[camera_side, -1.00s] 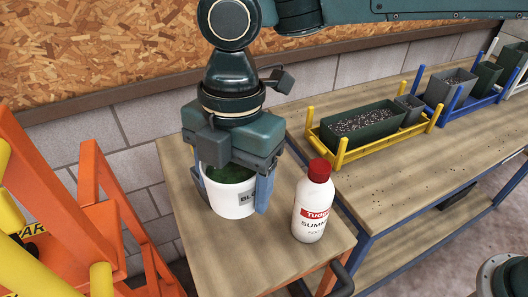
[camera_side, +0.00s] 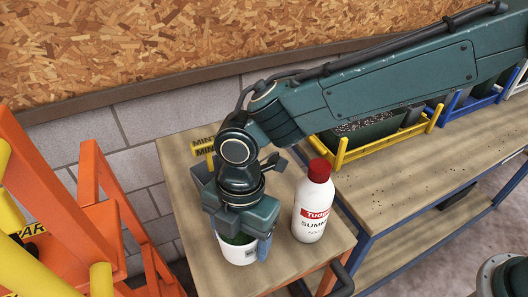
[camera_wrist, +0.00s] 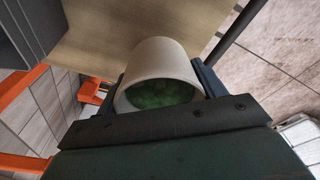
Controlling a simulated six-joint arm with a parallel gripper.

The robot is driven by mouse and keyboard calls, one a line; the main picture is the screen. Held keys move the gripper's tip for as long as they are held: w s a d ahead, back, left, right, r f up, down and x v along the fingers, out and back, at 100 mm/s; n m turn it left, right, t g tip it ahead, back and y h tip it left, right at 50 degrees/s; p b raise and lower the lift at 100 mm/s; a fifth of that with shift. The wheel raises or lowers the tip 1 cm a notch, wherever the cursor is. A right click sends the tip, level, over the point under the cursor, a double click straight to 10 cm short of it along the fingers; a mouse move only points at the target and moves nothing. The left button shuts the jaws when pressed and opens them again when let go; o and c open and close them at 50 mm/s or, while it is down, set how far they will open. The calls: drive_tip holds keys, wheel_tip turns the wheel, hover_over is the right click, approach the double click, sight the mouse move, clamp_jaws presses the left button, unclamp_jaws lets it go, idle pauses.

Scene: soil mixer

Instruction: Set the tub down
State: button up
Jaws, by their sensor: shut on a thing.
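The white tub (camera_side: 238,254) with green contents is in my gripper (camera_side: 243,243), low over the front left part of the small wooden table (camera_side: 190,188). In the wrist view the tub (camera_wrist: 160,60) sits between the two fingers of my gripper (camera_wrist: 163,90), its mouth and green contents facing the camera. The gripper is shut on the tub. My gripper body hides its upper part in the side view. I cannot tell whether its base touches the table.
A white bottle with a red cap (camera_side: 314,203) stands close right of the tub. An orange frame (camera_side: 95,215) is at left. A yellow rack (camera_side: 375,148) stands on the right bench.

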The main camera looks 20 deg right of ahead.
sight(246, 240)
drive_tip(key=shift+f, duration=2.1)
drive_tip(key=shift+f, duration=0.15)
drive_tip(key=o, duration=1.1)
wheel_tip(246, 240, up, 12)
drive_tip(key=d, duration=0.1)
drive_tip(key=shift+w, duration=0.4)
drive_tip(key=shift+d, duration=0.1)
